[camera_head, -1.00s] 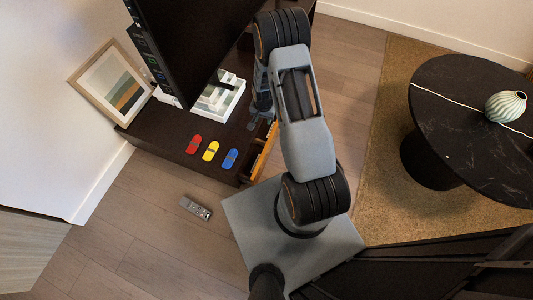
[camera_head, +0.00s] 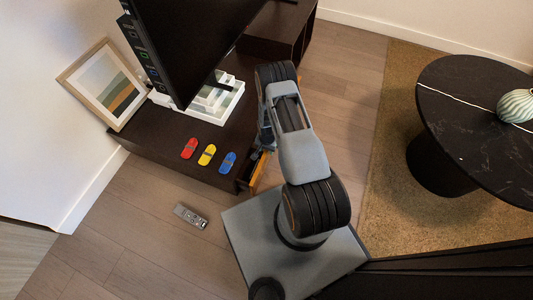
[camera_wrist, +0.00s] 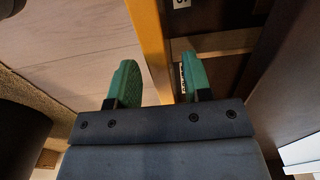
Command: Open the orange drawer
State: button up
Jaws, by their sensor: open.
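The orange drawer (camera_head: 258,172) is in the dark brown cabinet, partly hidden by my arm in the head view. It stands part way out, and the wrist view shows its orange front panel (camera_wrist: 150,40) edge-on with a dark interior to the right. My gripper (camera_wrist: 158,63) is open, with two green fingers. The left finger is on the outer, floor side of the panel and the right finger is on the inner side. The panel lies between them, with gaps visible on both sides. In the head view the fingers are mostly hidden beside the cabinet.
On the cabinet (camera_head: 150,140) lie a red (camera_head: 189,148), a yellow (camera_head: 207,154) and a blue toy car (camera_head: 228,162), below a monitor (camera_head: 190,45). A remote (camera_head: 191,215) lies on the floor. A black round table (camera_head: 470,120) stands right on the rug (camera_head: 385,215).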

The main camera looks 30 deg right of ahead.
jog(key=shift+f+b, duration=0.3)
jog(key=shift+f, duration=1)
jog(key=shift+c, duration=0.3)
grip_shut()
